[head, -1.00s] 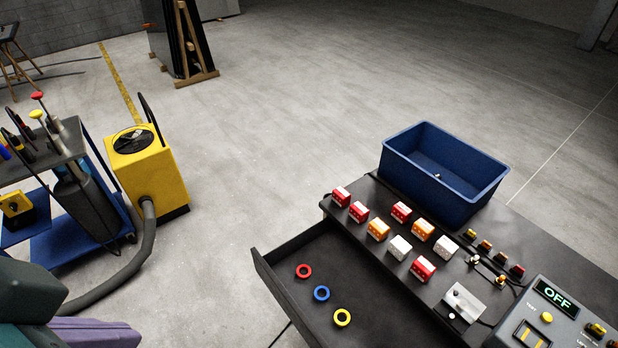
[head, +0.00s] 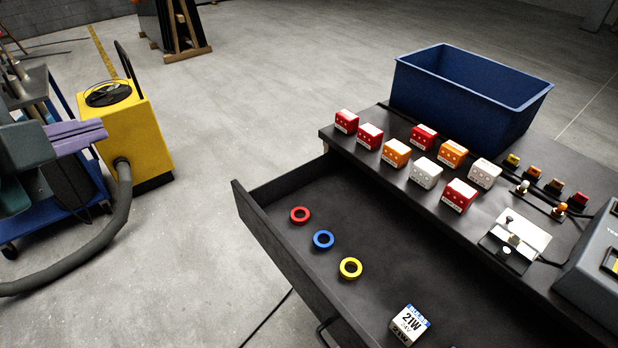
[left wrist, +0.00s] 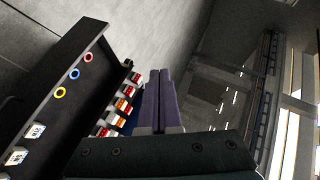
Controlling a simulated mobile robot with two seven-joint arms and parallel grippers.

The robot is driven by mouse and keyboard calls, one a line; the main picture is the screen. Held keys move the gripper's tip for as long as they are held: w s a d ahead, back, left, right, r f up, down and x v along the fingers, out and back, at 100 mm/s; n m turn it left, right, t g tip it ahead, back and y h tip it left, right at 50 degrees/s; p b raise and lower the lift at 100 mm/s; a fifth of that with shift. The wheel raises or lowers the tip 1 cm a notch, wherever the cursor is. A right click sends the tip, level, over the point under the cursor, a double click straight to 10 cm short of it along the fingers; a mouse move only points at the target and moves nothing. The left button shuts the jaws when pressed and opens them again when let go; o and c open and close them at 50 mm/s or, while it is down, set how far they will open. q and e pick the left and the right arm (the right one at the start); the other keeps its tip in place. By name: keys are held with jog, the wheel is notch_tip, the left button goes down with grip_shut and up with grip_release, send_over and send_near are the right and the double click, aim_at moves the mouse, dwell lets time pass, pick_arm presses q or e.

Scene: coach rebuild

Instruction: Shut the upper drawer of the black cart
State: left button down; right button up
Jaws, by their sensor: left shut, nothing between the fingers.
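The upper drawer (head: 262,215) of the black cart (head: 405,175) stands pulled out toward the lower left. It holds a red ring, a blue ring, a yellow ring (head: 350,268) and a white box marked 21W (head: 410,325). The drawer also shows in the left wrist view (left wrist: 62,65). My left gripper (head: 92,132) is at the left of the head view, left of the drawer and apart from it. Its purple fingers are together and empty; they also show in the left wrist view (left wrist: 160,78). My right gripper is not in view.
On the cart top stand several red, orange and white blocks (head: 425,172), a blue bin (head: 470,95), and a grey tester (head: 597,265). A yellow machine (head: 135,130) with a grey hose stands left on the floor. Bare floor lies between it and the drawer.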

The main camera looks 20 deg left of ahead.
pick_arm(q)
jog(key=w+a+f+m+t+h+b, duration=0.1)
jog(key=w+f+m+t+b, duration=0.15)
jog(key=f+b, duration=0.4)
jog(key=w+f+m+t+b, duration=0.1)
jog(key=f+m+b, duration=0.3)
jog(key=f+b, duration=0.3)
jog(key=m+g+h+b, duration=0.2)
jog(key=m+h+b, duration=1.1)
jog(key=m+b, duration=2.2)
send_near(286, 267)
jog(key=w+d+n+b, duration=0.1)
jog(key=n+b, duration=0.2)
jog(key=w+d+n+b, duration=0.1)
jog(key=w+n+b, duration=0.1)
jog(key=n+b, duration=0.1)
jog(key=w+d+n+b, duration=0.2)
jog(key=n+b, duration=0.1)
jog(key=b, duration=0.1)
jog(key=shift+w+n+b, duration=0.25)
jog(key=shift+b, duration=0.1)
jog(key=shift+d, duration=0.1)
